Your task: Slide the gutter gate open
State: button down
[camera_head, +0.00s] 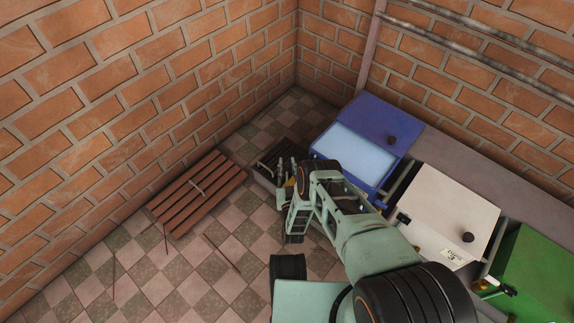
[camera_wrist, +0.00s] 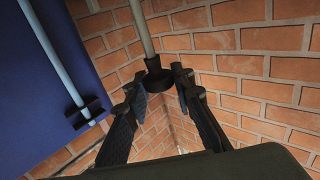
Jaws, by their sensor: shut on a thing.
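My gripper (camera_head: 287,168) is beside the blue machine, low over the corner floor in the head view. In the wrist view my gripper (camera_wrist: 160,84) has its black fingers on both sides of a black knob (camera_wrist: 155,80) and is shut on it. The knob sits at the end of a pale metal rod (camera_wrist: 146,32). In the head view my arm and fingers hide the knob. I cannot tell which part is the gutter gate, or whether the rod belongs to it.
The blue machine (camera_head: 384,119) stands right of my gripper, with white (camera_head: 446,205) and green (camera_head: 545,270) ones further right. A dark tray (camera_head: 265,178) lies by my gripper. A brown slatted rack (camera_head: 200,192) lies left. Brick walls close the corner; checkered floor is mostly clear.

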notch_tip(320, 180, up, 4)
jog(key=p, duration=0.3)
jog(key=shift+r, duration=0.25)
jog(key=shift+f, duration=0.1)
jog(key=c, duration=1.6)
grip_release()
jog(key=shift+r, duration=5)
jog(key=shift+w+r, duration=0.1)
